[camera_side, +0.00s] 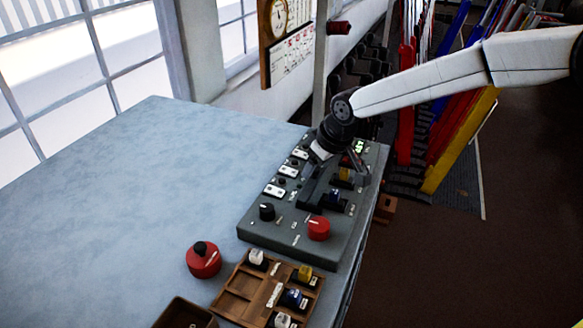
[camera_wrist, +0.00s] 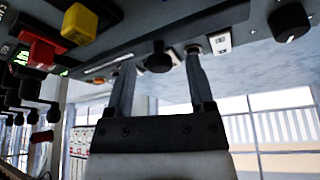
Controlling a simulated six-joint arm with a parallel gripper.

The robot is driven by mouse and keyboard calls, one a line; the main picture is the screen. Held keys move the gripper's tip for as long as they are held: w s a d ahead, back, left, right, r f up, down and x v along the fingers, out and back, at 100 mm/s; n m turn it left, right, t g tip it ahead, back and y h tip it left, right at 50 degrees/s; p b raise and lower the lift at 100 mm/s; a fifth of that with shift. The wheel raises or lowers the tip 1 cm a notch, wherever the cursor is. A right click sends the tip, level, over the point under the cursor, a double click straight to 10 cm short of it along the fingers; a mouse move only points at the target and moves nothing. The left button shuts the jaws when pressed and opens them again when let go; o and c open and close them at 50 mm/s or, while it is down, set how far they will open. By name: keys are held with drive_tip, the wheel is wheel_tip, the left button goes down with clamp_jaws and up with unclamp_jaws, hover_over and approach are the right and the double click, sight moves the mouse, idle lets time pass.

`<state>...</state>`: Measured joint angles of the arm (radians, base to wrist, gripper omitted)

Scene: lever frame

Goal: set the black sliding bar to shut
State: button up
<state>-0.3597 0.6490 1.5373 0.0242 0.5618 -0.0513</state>
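The grey control panel (camera_side: 270,235) lies on the blue-grey table. A long dark raised bar (camera_side: 312,190), which looks like the black sliding bar, runs along the panel's middle; it also shows in the wrist view (camera_wrist: 190,30). My gripper (camera_side: 338,176) points down at the far half of the panel. In the wrist view my gripper (camera_wrist: 160,62) is open, with its fingers apart on either side of a black knob (camera_wrist: 158,58). Gaps show between knob and fingers. I cannot tell whether this knob belongs to the bar, nor the bar's setting.
White rocker switches (camera_side: 275,190) line the panel's left side. A black dial (camera_side: 267,212) and a red knob (camera_side: 319,228) are at its near end. Blue (camera_side: 336,197) and yellow (camera_side: 345,174) handles stand right of the bar. A wooden tray (camera_side: 240,285) and red round object (camera_side: 203,260) are nearer.

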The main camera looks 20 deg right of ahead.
clamp_jaws()
idle(1.3)
